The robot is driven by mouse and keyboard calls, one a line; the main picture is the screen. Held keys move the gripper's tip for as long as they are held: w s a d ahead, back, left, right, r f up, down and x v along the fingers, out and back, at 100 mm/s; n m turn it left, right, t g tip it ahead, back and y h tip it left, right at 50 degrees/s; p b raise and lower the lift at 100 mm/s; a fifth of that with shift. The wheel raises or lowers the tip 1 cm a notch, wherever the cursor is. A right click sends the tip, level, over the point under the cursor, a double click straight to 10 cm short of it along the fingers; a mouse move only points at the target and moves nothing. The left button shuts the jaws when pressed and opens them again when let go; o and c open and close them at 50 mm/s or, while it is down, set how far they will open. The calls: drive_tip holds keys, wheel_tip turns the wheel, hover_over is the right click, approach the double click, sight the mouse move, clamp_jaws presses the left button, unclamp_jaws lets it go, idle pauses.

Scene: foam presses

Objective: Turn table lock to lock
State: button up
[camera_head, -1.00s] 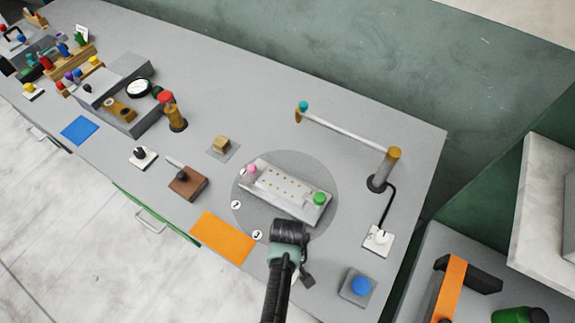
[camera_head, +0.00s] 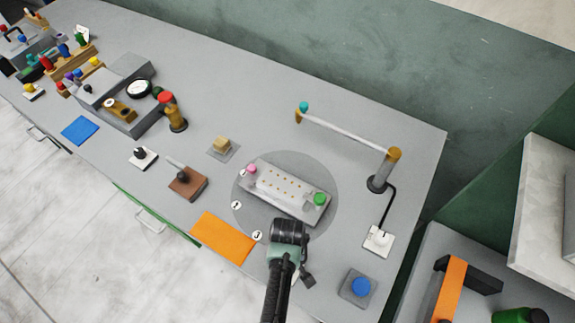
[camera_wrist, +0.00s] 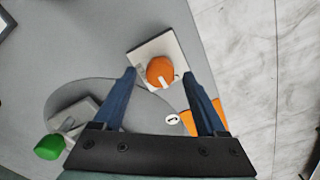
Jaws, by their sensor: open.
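An orange knob (camera_wrist: 160,72) with a white pointer mark sits on a pale square plate (camera_wrist: 143,51) in the wrist view; it looks like the table lock. My gripper (camera_wrist: 158,76) is open, with its two blue fingers on either side of the knob in the picture. I cannot tell whether they touch it. In the head view my arm hides the knob. The round grey turntable (camera_head: 315,167) carries a pale plate (camera_head: 285,205) with a pink knob (camera_head: 252,169) and a green knob (camera_head: 319,199). Small white round markers (camera_head: 257,235) lie along its front edge.
An orange mat (camera_head: 223,237) lies left of my arm. A blue button (camera_head: 361,286) is to the right.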

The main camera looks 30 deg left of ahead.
wheel_tip(320, 180, up, 13)
drive_tip(key=b, duration=0.1)
idle(0.4)
drive_tip(key=shift+f, duration=0.15)
drive_tip(key=w+r+m+t+y+b, duration=0.3)
drive_tip(key=w+r+t, duration=0.5)
drive_tip(key=w+r, duration=0.8)
drive_tip(key=w+d+r+m+t+b, duration=0.2)
drive_tip(key=w+r+t, duration=0.15)
drive_tip(key=r, duration=0.45)
drive_tip(key=w+d+r+m+t+b, duration=0.15)
drive_tip(key=r+t, duration=0.25)
drive_tip(key=r, duration=0.5)
drive_tip(key=s+d+r+m+t+h+b, duration=0.1)
drive_tip(key=s+r+t, duration=0.3)
drive_tip(key=r, duration=0.4)
drive_tip(key=s+d+r+m+t+h+b, duration=0.1)
drive_tip(key=s+d+r+t, duration=0.3)
drive_tip(key=r, duration=0.5)
drive_tip(key=s+d+r+m+t+h+b, duration=0.1)
drive_tip(key=s+d+r+m+t, duration=0.1)
drive_tip(key=s+r, duration=0.4)
wheel_tip(320, 180, up, 3)
drive_tip(key=shift+s+d+r+t, duration=0.1)
drive_tip(key=shift+s+d+t, duration=0.4)
drive_tip(key=shift+t, duration=0.45)
drive_tip(key=shift+w+m, duration=0.15)
drive_tip(key=shift+m, duration=0.1)
drive_tip(key=shift+c, duration=0.2)
